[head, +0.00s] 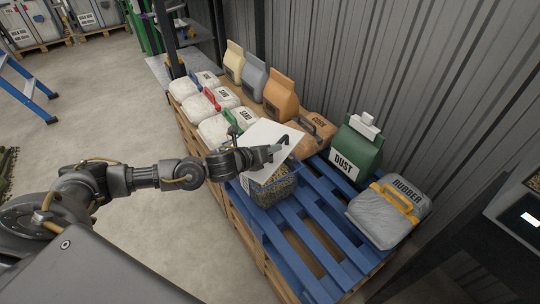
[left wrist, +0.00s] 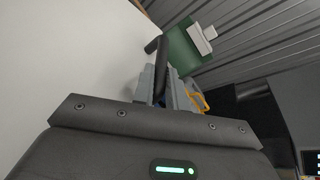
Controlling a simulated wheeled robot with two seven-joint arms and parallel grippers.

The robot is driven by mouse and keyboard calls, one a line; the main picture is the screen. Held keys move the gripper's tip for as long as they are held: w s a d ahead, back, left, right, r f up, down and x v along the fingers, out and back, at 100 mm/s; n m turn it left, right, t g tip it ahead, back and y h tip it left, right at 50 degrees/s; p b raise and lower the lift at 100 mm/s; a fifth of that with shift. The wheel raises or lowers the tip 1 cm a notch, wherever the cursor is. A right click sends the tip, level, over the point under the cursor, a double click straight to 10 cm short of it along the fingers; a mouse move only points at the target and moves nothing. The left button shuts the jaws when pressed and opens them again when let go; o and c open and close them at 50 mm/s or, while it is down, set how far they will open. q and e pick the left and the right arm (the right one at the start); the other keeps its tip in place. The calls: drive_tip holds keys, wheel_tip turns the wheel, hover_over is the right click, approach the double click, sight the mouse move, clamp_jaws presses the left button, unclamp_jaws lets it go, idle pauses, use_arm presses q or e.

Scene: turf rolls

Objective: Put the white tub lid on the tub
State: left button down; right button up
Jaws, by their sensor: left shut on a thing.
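The white tub lid (head: 262,134) is a flat white panel with a dark handle. My left gripper (head: 277,151) is shut on the handle. The clear tub (head: 275,191) holds brown grainy stuff and stands on a blue pallet. The lid is over the tub's far left part and hides much of its top; I cannot tell if they touch. In the left wrist view the lid (left wrist: 75,55) fills the left side, and the dark handle (left wrist: 163,58) rises between my fingers (left wrist: 165,88). My right gripper is not in view.
The blue pallet (head: 318,226) has bare slats right of the tub. A green DUST bag (head: 357,148), a grey RUBBER bag (head: 385,215) and a brown CORK bag (head: 312,130) stand near. White sacks (head: 214,130) line the left. A corrugated wall (head: 420,80) closes the back.

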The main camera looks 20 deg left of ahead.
sight(262, 141)
use_arm(q)
drive_tip(key=shift+w+a+f, duration=0.3)
drive_tip(key=shift+w+f, duration=0.15)
drive_tip(key=shift+f, duration=0.15)
drive_tip(key=shift+w+a+f, duration=0.3)
drive_tip(key=shift+w+f, duration=0.1)
drive_tip(key=shift+f, duration=0.2)
wheel_tip(262, 141, down, 2)
drive_tip(key=shift+f, duration=0.5)
drive_tip(key=c, duration=1.4)
unclamp_jaws()
drive_tip(key=shift+f, duration=0.1)
